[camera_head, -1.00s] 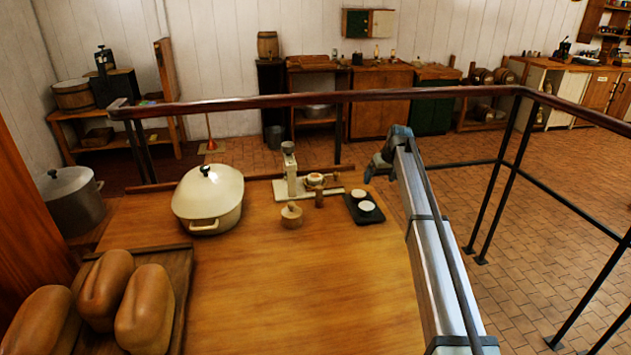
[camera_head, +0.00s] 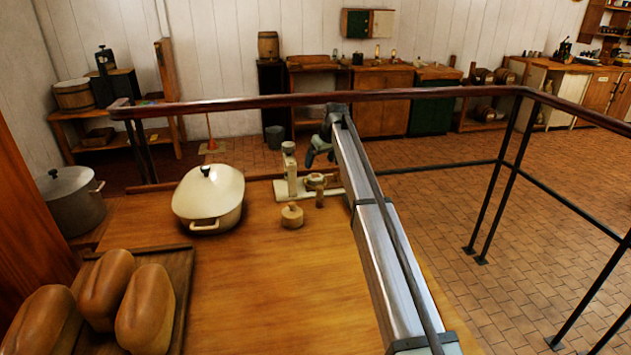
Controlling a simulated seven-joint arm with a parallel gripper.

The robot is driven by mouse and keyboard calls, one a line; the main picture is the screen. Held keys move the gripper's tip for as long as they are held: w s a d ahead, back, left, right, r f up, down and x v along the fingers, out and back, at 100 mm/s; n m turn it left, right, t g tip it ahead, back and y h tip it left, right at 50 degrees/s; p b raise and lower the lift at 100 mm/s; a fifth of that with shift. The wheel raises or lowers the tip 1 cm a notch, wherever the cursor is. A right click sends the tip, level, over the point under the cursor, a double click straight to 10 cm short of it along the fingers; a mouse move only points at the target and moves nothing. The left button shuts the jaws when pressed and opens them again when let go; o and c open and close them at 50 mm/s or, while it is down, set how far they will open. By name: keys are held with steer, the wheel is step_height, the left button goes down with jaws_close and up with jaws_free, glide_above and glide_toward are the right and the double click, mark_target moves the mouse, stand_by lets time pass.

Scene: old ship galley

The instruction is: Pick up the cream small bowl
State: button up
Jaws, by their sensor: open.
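A small round cream bowl (camera_head: 316,179) sits on the cream weighing scale (camera_head: 291,176) near the far edge of the table; its contents are hard to make out. The dark tray with two small white-topped cups, seen earlier, is hidden behind my arm. I cannot tell for certain which small vessel is the cream small bowl. My gripper (camera_head: 316,158) hangs at the far end of the arm, above and beyond the scale bowl in the picture. It looks open and empty; its fingertips are small and unclear.
A large cream lidded pot (camera_head: 208,200) stands left of the scale. A wooden lidded jar (camera_head: 292,216) and a small wooden shaker (camera_head: 319,197) stand in front of it. Bread loaves lie on a board (camera_head: 183,285) at front left. A railing (camera_head: 250,106) runs behind. The middle table is clear.

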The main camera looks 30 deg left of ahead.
mark_target(316, 176)
steer(key=x, duration=0.8)
steer(key=shift+d+f, duration=0.1)
steer(key=shift+d, duration=0.05)
steer(key=c, duration=1.2)
